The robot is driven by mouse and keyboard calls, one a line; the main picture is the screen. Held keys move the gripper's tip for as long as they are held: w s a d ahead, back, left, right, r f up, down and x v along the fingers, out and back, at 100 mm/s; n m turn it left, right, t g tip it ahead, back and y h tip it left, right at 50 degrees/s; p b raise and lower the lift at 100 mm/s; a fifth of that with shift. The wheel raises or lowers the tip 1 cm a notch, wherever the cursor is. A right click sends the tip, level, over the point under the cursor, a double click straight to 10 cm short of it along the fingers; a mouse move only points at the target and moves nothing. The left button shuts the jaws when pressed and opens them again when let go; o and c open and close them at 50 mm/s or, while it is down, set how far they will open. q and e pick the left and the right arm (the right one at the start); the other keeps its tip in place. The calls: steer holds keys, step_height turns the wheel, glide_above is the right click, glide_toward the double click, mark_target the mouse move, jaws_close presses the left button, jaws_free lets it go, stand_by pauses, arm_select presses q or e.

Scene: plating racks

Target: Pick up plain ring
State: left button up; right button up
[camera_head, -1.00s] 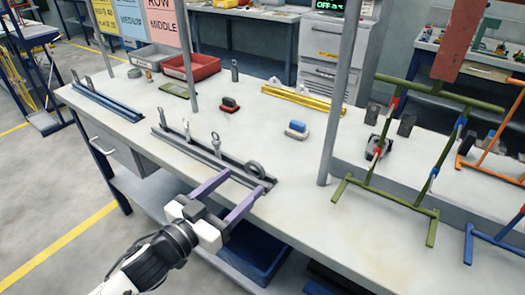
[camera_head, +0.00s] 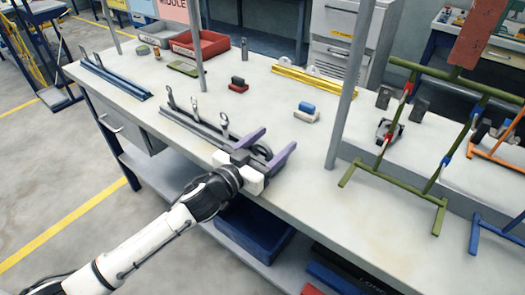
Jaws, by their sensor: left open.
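A dark plain ring (camera_head: 262,152) stands at the right end of a grey slotted rack (camera_head: 183,119) on the near edge of the bench. My left gripper (camera_head: 279,140) is open, its two purple fingers reaching over the rack's right end, one on each side of the ring. The fingers and gripper body hide part of the ring and the rack end. I cannot tell whether the fingers touch the ring. My right gripper is not in view.
A blue rack (camera_head: 115,78) lies to the left and a yellow rack (camera_head: 315,83) behind. A red block (camera_head: 238,86) and a blue-white block (camera_head: 306,112) sit mid-bench. A grey post (camera_head: 350,95) and a green frame (camera_head: 400,190) stand to the right.

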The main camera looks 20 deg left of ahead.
arm_select(q)
steer(key=c, duration=1.2)
step_height(320, 180, up, 10)
steer(key=shift+r+p, duration=0.1)
steer(key=shift+p, duration=0.65)
